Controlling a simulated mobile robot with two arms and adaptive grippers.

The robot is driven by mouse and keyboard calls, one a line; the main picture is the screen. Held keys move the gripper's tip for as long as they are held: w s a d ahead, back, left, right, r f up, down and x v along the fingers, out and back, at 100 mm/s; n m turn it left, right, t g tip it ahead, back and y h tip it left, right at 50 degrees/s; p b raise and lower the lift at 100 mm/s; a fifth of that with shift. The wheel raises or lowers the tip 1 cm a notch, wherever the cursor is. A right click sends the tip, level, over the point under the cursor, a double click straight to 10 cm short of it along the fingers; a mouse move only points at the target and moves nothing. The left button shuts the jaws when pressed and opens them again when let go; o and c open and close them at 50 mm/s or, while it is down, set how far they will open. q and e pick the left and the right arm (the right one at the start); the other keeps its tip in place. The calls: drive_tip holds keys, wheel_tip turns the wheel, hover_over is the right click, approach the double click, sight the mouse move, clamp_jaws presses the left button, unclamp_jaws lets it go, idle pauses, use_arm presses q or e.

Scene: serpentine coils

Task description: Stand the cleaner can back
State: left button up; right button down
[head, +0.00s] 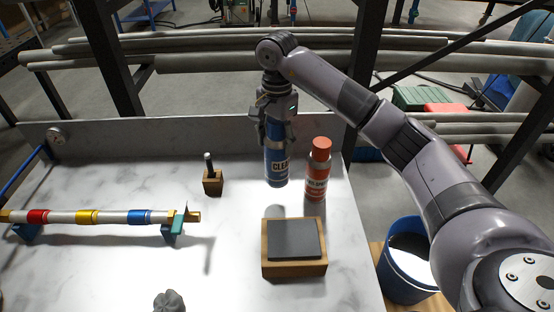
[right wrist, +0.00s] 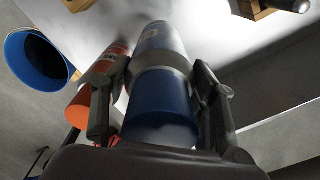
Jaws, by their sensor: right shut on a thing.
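The blue cleaner can (head: 277,165), with a pale band and "CLEA" lettering, is upright near the back of the white marble bench. My right gripper (head: 276,128) comes down from above and is shut around its upper part. In the right wrist view the can (right wrist: 160,95) sits between the two fingers of the gripper (right wrist: 160,110). I cannot tell whether its base touches the bench. My left gripper is not in view.
An orange-red spray can (head: 318,175) stands close at the right of the cleaner can. A wooden block with a grey pad (head: 294,268) lies in front. A small wooden holder (head: 212,183), a banded rod (head: 110,217) and a blue bucket (head: 393,285) are around.

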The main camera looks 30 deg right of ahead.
sight(278, 160)
wheel_tip(278, 160, down, 3)
drive_tip(key=shift+d+r, duration=0.1)
wheel_tip(278, 160, down, 4)
drive_tip(key=shift+r+p, duration=0.2)
drive_tip(key=shift+p, duration=0.6)
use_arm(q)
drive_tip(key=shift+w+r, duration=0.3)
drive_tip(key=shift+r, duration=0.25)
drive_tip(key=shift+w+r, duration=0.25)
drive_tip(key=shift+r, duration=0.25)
use_arm(e)
drive_tip(key=shift+f, duration=0.1)
drive_tip(key=shift+f, duration=0.15)
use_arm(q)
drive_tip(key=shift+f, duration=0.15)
use_arm(e)
drive_tip(key=c, duration=0.6)
unclamp_jaws()
drive_tip(key=shift+s, duration=0.1)
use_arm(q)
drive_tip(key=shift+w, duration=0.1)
